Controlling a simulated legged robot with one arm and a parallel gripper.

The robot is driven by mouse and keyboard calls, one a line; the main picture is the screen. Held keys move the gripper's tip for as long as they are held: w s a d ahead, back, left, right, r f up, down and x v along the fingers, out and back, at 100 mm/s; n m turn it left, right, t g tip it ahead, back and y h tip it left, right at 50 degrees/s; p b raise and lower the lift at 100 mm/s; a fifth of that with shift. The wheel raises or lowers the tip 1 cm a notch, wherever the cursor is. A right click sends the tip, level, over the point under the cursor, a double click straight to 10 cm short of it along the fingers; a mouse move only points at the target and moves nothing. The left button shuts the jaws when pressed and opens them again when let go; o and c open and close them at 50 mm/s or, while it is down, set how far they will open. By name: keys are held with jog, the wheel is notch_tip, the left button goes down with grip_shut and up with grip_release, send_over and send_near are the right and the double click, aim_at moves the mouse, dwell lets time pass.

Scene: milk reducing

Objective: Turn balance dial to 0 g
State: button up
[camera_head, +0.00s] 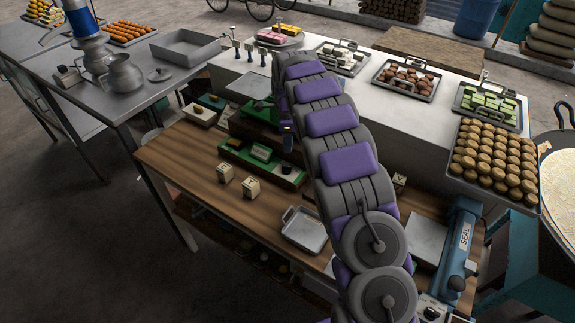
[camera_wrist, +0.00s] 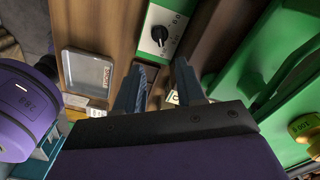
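In the wrist view a black dial (camera_wrist: 159,34) sits on a pale panel with printed numbers, in a green housing. I cannot read its exact setting. The two blue-grey fingers of my gripper (camera_wrist: 160,78) are apart with nothing between them; the dial lies beyond the fingertips, near the top edge. In the head view the green balance (camera_head: 234,154) stands on the wooden bench with a dark knob (camera_head: 286,170) at its right end. My gripper (camera_head: 287,140) hangs from the purple and grey arm just above that end and is mostly hidden by it.
A green body (camera_wrist: 262,85) with a yellow weight (camera_wrist: 305,128) is close to the right finger in the wrist view. On the wooden bench (camera_head: 190,160) are small cream blocks (camera_head: 225,173), a metal tray (camera_head: 304,230) and a blue sealer (camera_head: 462,240). The bench's front left is clear.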

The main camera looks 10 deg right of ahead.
aim_at(290, 167)
jog(key=f, duration=1)
jog(key=shift+s+d+f+b, duration=0.1)
jog(key=shift+d+f+b, duration=0.1)
jog(key=shift+d+b, duration=0.2)
jog(key=shift+a+f, duration=0.2)
jog(key=shift+f, duration=0.3)
jog(key=shift+d, duration=0.1)
jog(key=shift+d, duration=0.15)
jog(key=shift+c, duration=0.4)
grip_shut()
